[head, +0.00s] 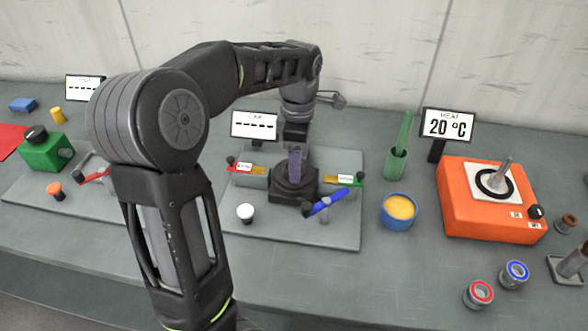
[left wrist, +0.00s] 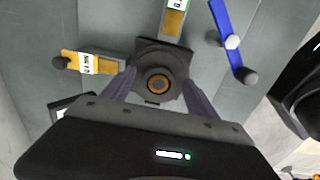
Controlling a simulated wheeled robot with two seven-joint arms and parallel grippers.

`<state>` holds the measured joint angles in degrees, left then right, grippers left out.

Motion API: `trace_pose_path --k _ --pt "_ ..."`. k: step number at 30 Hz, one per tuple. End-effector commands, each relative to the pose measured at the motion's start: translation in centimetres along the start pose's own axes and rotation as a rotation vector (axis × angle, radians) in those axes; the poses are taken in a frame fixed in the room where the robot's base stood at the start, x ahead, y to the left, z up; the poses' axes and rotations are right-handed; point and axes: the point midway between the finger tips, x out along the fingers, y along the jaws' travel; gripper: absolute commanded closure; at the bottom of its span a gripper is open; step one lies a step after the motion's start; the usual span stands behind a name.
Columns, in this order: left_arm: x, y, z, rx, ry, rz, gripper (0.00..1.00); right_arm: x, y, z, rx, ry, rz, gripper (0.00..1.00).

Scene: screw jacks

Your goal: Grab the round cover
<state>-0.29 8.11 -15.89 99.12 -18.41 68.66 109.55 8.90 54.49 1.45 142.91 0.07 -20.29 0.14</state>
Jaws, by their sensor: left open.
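A dark round cover-like piece (left wrist: 158,84) with a brown ring at its centre shows in the left wrist view, on top of a dark angular housing (left wrist: 172,56). In the head view the dark housing (head: 293,188) stands on the middle grey plate, partly hidden by my gripper. My left gripper (head: 295,158) points down over it. In the left wrist view its two fingers (left wrist: 158,92) are spread, one on each side of the round piece. I cannot tell whether they touch it. My right gripper is in neither view.
Red and green handled valves flank the housing; a blue lever (head: 326,202) and white knob (head: 246,212) are in front. Right are a yellow-filled blue cup (head: 399,212), green tube (head: 402,145) and orange heater (head: 490,215). A green box (head: 45,152) stands left.

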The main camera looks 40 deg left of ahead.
Motion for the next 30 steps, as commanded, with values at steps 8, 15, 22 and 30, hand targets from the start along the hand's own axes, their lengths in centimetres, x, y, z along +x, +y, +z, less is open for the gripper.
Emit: trace_pose_path --k 8,15,22,30 --pt "1.05 0.01 -0.01 0.0 0.0 0.001 0.32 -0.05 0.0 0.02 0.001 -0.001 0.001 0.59" --pt "1.02 0.01 -0.01 0.0 0.0 0.001 0.32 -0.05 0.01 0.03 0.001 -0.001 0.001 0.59" --pt "1.0 0.01 -0.01 0.0 0.0 0.001 0.34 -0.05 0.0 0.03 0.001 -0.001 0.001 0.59" --pt "1.0 0.01 -0.01 0.0 0.0 0.001 0.57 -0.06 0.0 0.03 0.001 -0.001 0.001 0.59"
